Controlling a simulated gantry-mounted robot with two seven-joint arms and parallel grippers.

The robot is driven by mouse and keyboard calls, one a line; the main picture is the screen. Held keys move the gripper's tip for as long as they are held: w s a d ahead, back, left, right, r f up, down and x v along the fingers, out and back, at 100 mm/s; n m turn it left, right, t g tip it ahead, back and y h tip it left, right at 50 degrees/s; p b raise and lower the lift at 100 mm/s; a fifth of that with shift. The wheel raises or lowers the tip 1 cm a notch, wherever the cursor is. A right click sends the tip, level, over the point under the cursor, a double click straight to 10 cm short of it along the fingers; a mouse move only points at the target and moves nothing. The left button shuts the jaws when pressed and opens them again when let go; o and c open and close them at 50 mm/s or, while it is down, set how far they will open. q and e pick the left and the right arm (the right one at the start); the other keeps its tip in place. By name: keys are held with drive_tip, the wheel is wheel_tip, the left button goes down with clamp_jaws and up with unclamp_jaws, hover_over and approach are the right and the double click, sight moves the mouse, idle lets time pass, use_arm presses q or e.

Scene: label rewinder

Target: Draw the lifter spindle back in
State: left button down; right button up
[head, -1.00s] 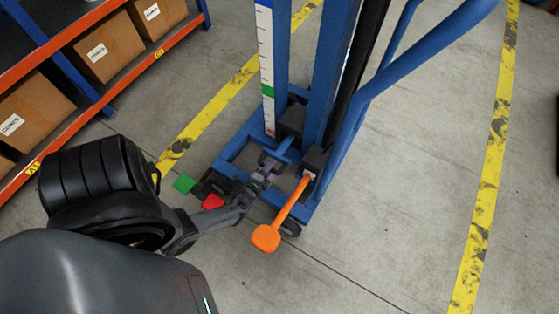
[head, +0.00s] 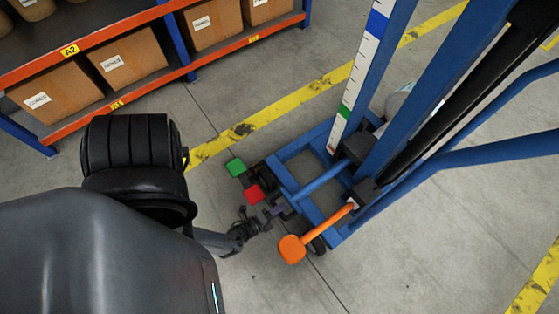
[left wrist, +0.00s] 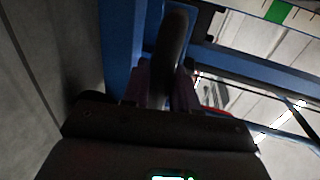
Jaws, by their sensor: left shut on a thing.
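The blue lifter (head: 401,95) stands upright at the right of the head view. A short round blue bar (head: 325,178) crosses its low base frame. My left gripper (head: 279,210) is low at the near side of the frame, by the outer end of this bar. It is shut on a dark rounded part (left wrist: 172,42), which stands between its fingers in the left wrist view. The part's join to the lifter is hidden, and I cannot tell for sure that it is the spindle. My right gripper is not in view.
An orange lever (head: 291,248) juts out close to the gripper's right. Shelving with boxes (head: 127,60) stands at the back left. The floor in front is clear.

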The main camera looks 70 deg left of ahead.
use_arm(q)
drive_tip(key=shift+r, duration=0.15)
drive_tip(key=c, duration=1.2)
unclamp_jaws()
drive_tip(key=shift+d, duration=0.1)
drive_tip(key=shift+o, duration=0.9)
drive_tip(key=shift+s, duration=0.35)
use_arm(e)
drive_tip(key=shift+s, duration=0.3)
use_arm(q)
drive_tip(key=shift+s+d, duration=0.1)
drive_tip(key=shift+s, duration=0.05)
drive_tip(key=p+v, duration=0.2)
drive_tip(key=v, duration=0.8)
drive_tip(key=shift+s, duration=0.3)
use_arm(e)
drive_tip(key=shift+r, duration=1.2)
